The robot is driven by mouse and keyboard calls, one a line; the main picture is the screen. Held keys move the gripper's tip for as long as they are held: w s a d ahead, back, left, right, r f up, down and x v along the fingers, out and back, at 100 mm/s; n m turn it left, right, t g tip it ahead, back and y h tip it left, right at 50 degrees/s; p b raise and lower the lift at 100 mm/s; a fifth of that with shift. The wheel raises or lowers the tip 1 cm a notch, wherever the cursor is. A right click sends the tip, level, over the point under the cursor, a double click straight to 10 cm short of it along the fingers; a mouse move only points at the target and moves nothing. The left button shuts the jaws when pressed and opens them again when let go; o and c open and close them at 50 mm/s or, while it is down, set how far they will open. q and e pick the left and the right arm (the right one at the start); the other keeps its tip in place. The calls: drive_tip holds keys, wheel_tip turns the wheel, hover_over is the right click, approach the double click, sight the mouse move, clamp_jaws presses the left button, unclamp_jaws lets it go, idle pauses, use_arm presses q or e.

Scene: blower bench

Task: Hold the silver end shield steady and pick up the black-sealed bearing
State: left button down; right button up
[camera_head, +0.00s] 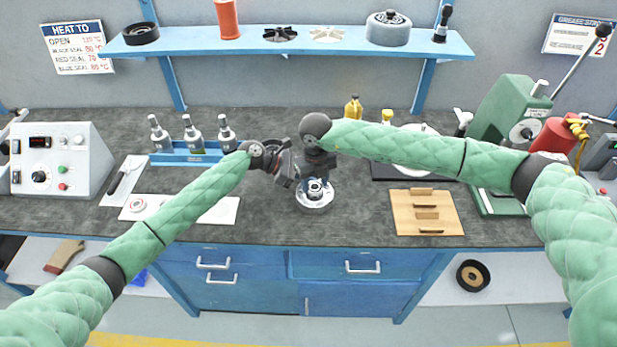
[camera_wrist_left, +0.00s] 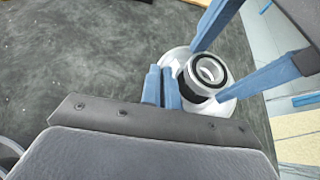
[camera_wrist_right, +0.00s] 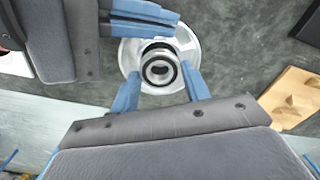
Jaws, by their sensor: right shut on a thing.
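The silver end shield (camera_head: 314,205) lies on the bench near its front edge; its round flange also shows in the right wrist view (camera_wrist_right: 130,57). The black-sealed bearing (camera_wrist_right: 160,70) is over the shield's middle, and it also shows in the left wrist view (camera_wrist_left: 209,71). My right gripper (camera_wrist_right: 161,80) is shut on the bearing, one blue finger at each side. I cannot tell whether the bearing is clear of the shield. My left gripper (camera_wrist_left: 162,78) has its fingers nearly together at the flange's edge, pointing down; contact with the rim is unclear.
A wooden block board (camera_head: 426,211) lies to the right. A green press (camera_head: 505,120) stands at the right. My two grippers are very close together. Bare bench lies on both sides of the shield.

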use_arm(q)
drive_tip(key=shift+s+f, duration=0.1)
drive_tip(key=shift+f, duration=0.15)
use_arm(e)
drive_tip(key=shift+r, duration=2.65)
use_arm(q)
drive_tip(key=c, duration=1.6)
unclamp_jaws()
drive_tip(key=shift+r, duration=0.1)
drive_tip(key=shift+a+r, duration=0.1)
drive_tip(key=shift+a, duration=0.05)
drive_tip(key=shift+a+r, duration=0.15)
drive_tip(key=shift+a, duration=0.1)
drive_tip(key=v, duration=1.1)
drive_tip(key=shift+a, duration=0.1)
